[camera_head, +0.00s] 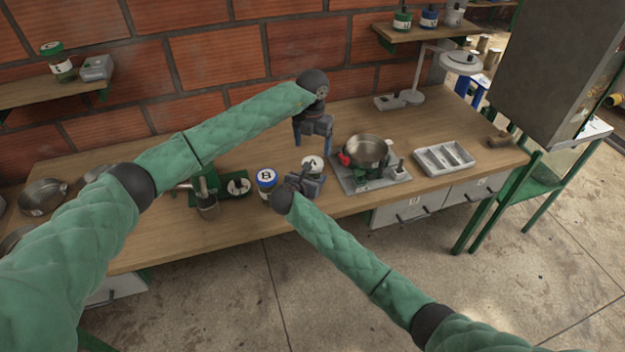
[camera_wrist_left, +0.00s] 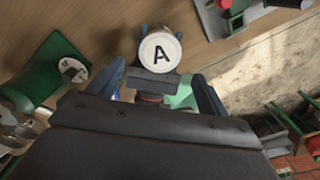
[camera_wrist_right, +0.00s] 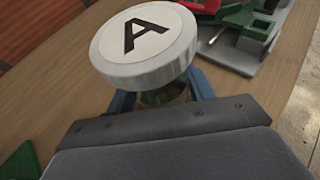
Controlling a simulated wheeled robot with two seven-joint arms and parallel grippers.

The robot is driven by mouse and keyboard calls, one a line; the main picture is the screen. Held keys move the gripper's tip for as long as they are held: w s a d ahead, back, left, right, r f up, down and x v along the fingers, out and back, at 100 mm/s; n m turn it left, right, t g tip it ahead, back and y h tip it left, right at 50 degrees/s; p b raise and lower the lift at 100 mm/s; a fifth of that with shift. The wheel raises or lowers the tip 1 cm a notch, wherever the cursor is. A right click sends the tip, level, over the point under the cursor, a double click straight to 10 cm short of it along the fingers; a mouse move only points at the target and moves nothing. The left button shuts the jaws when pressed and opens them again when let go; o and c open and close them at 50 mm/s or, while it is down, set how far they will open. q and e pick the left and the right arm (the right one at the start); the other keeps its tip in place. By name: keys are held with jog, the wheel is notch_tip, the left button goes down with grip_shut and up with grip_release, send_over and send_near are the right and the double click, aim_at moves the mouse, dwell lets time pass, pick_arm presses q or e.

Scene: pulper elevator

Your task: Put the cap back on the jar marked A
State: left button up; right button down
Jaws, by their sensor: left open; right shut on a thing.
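The jar marked A (camera_wrist_right: 163,95) has a white cap (camera_head: 312,163) with a black A on its top. The cap covers the jar's mouth; I cannot tell whether it is fully seated. The cap also shows from above in the left wrist view (camera_wrist_left: 159,53) and large in the right wrist view (camera_wrist_right: 145,45). My right gripper (camera_head: 305,185) is shut on the jar's body, below the cap. My left gripper (camera_head: 315,132) is open and empty above the cap, apart from it. Most of the jar's body is hidden by the cap and my right gripper.
A blue-capped jar marked B (camera_head: 266,178) stands just left of jar A. The table (camera_head: 250,132) behind is clear.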

aim_at(313, 162)
pick_arm(q)
jog(key=shift+f, duration=3.35)
pick_arm(e)
jog(key=shift+f, duration=0.2)
pick_arm(q)
jog(key=c, duration=1)
jog(key=o, duration=1.2)
jog(key=shift+c, duration=0.2)
notch_tip(313, 162, up, 12)
